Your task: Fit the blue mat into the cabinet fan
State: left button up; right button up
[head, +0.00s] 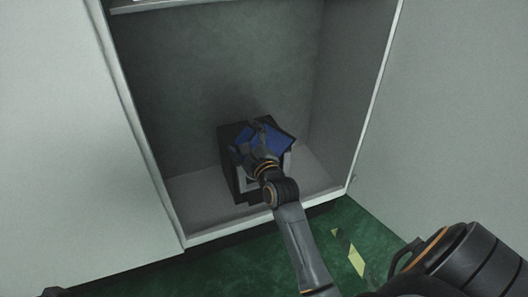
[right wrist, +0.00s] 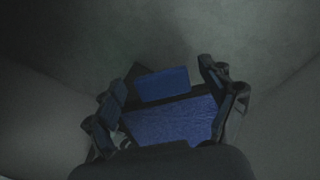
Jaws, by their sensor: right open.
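The cabinet fan (head: 228,170) is a dark box with a pale front part, standing on the floor of the open cabinet. The blue mat (right wrist: 172,120) shows as a textured blue rectangle between the fingers of my right gripper (right wrist: 168,92) in the right wrist view. In the head view the mat (head: 281,138) looks tilted at the top of the fan. My right gripper (head: 258,138) is open over the fan and hides part of both. A smaller, smooth blue piece lies just beyond the mat; I cannot tell what it belongs to. My left gripper is out of view.
The green floor (head: 335,215) outside carries a yellow-marked strip.

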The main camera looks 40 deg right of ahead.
jog(key=shift+w+d, duration=0.1)
jog(key=shift+w, duration=0.3)
jog(key=c, duration=1.7)
jog(key=shift+r, duration=0.15)
